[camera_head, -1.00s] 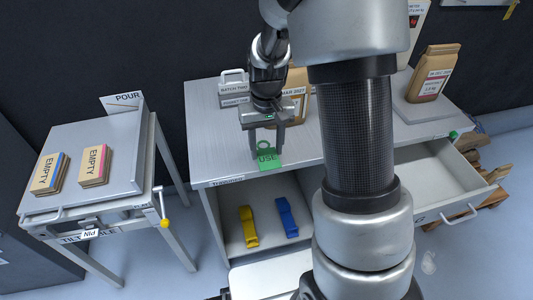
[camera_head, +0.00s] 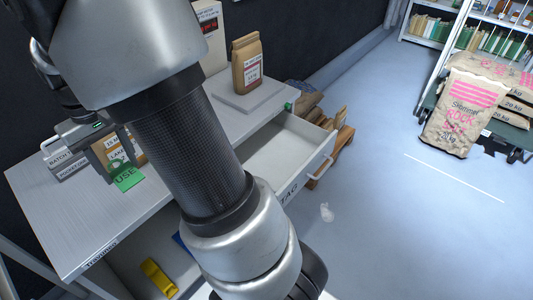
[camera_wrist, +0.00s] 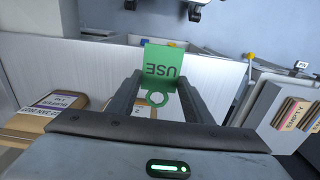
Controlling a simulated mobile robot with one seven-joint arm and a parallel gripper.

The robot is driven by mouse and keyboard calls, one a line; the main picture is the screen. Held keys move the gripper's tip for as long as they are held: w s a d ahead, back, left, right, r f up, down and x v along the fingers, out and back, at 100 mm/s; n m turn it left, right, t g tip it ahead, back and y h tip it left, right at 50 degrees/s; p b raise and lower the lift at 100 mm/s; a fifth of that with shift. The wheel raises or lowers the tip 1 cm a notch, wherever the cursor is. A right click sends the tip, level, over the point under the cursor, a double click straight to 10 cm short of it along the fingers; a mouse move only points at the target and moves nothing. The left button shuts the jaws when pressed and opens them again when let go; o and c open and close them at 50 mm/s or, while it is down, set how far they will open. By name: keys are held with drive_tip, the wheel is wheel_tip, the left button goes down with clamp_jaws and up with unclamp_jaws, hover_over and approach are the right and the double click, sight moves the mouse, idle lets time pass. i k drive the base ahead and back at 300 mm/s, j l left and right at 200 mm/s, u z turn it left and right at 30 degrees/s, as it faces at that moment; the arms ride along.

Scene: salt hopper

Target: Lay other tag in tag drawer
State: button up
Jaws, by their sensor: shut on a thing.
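A green tag (camera_head: 126,178) marked USE is gripped by my gripper (camera_head: 108,155), above the grey cabinet top. In the wrist view the tag (camera_wrist: 164,66) sticks out between the two fingertips of my gripper (camera_wrist: 158,88), with its ring toward the palm. The tag drawer (camera_head: 322,152) stands pulled open on the right side of the cabinet. The part of its inside that shows looks empty. My arm hides the drawer's left part and much of the gripper.
A brown bag (camera_head: 247,62) stands on a grey plate (camera_head: 240,98) at the back of the cabinet top (camera_head: 60,215). A yellow thing (camera_head: 158,278) lies in the shelf below.

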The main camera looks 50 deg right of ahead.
sight(275, 167)
drive_tip(key=k+l+z, duration=0.25)
drive_tip(key=l, duration=1)
drive_tip(key=i+l+z, duration=0.1)
drive_tip(key=l+z, duration=0.15)
drive_tip(key=l, duration=1)
